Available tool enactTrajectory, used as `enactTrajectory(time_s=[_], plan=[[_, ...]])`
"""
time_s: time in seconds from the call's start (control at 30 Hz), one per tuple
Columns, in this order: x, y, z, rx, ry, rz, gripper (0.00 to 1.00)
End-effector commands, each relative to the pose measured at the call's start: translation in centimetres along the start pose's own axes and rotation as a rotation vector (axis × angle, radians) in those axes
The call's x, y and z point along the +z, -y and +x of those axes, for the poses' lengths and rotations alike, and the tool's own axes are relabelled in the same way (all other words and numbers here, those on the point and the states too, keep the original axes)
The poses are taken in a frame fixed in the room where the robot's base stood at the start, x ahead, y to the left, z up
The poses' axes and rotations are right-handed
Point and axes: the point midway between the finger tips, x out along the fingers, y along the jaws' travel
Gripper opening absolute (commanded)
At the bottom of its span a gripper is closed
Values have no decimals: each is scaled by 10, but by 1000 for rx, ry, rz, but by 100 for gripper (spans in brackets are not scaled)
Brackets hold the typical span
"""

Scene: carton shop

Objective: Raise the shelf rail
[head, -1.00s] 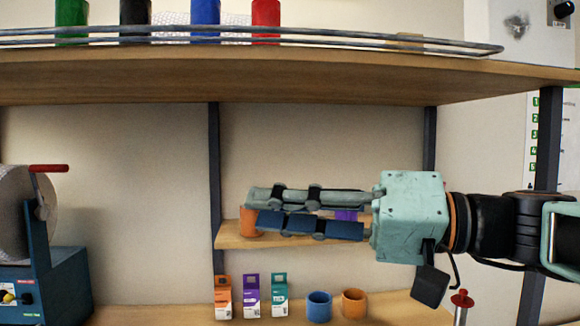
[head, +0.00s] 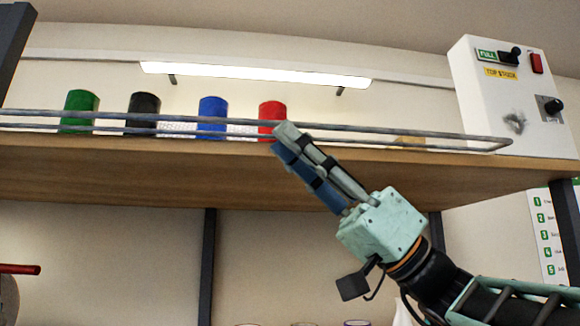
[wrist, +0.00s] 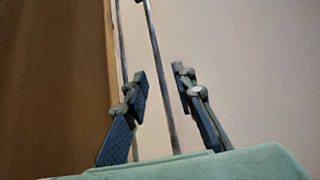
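The shelf rail (head: 400,131), two parallel grey bars, runs along the front edge of the high wooden shelf (head: 130,170) in the head view. In the wrist view the rail (wrist: 157,60) runs lengthwise, with one bar seen between the finger lines and the other by the left finger. My gripper (head: 280,134) points up and left, its tips overlapping the rail just below the red can (head: 271,111). In the wrist view my gripper (wrist: 161,75) has its fingers apart, with no contact on the rail clearly visible.
Green (head: 80,108), black (head: 143,112) and blue (head: 212,114) cans stand behind the rail. A white control box (head: 500,100) with switches and a knob stands at the shelf's right end. A dark post (head: 207,260) stands below the shelf.

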Motion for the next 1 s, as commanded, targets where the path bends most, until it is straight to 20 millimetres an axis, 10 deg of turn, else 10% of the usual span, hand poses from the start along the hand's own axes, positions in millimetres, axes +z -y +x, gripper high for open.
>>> enactTrajectory(time_s=[0.3,0.7,1.0], plan=[[-1,0,49,0,1,1,24],[1,-1,55,2,1,2,24],[1,-1,55,2,1,2,0]])
